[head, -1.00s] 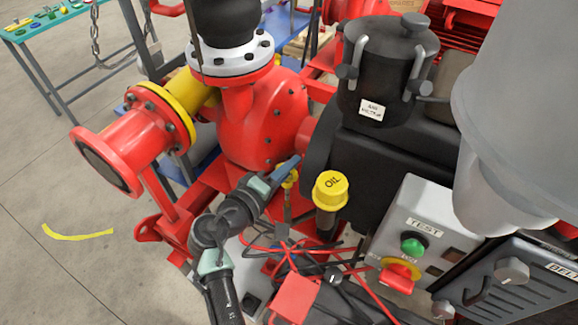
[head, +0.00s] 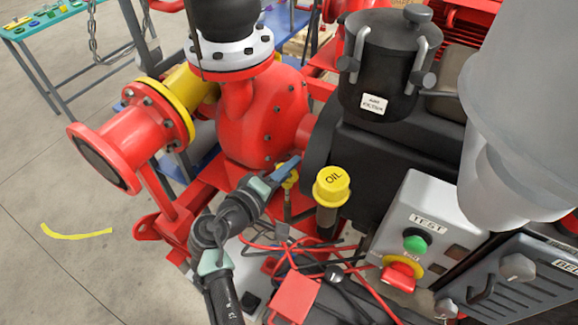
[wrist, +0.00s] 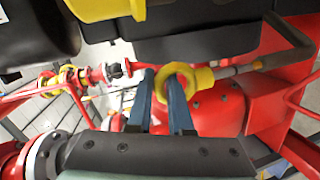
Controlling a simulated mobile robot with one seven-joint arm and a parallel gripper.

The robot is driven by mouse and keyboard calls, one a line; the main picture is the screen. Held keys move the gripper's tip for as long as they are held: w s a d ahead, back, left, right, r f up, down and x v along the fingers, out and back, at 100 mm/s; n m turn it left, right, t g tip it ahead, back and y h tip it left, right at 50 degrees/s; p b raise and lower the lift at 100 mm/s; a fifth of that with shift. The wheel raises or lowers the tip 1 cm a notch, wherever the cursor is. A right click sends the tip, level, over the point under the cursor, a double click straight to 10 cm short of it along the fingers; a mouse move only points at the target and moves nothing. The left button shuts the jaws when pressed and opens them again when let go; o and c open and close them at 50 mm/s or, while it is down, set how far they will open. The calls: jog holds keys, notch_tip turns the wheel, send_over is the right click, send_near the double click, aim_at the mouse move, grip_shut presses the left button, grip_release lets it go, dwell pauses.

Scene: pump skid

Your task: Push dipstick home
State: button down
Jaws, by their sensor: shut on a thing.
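The dipstick has a yellow ring handle (wrist: 184,74). In the wrist view its stem runs right toward a metal tube (wrist: 232,71). In the head view the yellow handle (head: 290,179) shows small beside my fingers, left of the yellow OIL cap (head: 332,187). My gripper (head: 284,170) is at the handle. In the wrist view my gripper (wrist: 162,78) has its two blue fingers at the ring, the right one overlapping it. It is shut on the handle. How deep the dipstick sits in its tube is hard to tell.
The red pump casing (head: 262,118) and a black filter canister (head: 388,75) stand close behind. A grey TEST box (head: 420,225) with a green button is at right. Red and black cables (head: 310,255) lie below my gripper. Open floor is at left.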

notch_tip(320, 180, down, 8)
jog(key=b, duration=0.6)
jog(key=shift+b, duration=0.35)
jog(key=c, duration=1.1)
grip_release()
jog(key=shift+f, duration=0.1)
jog(key=shift+s, duration=0.1)
jog(key=b+v, duration=0.1)
jog(key=v, duration=1.2)
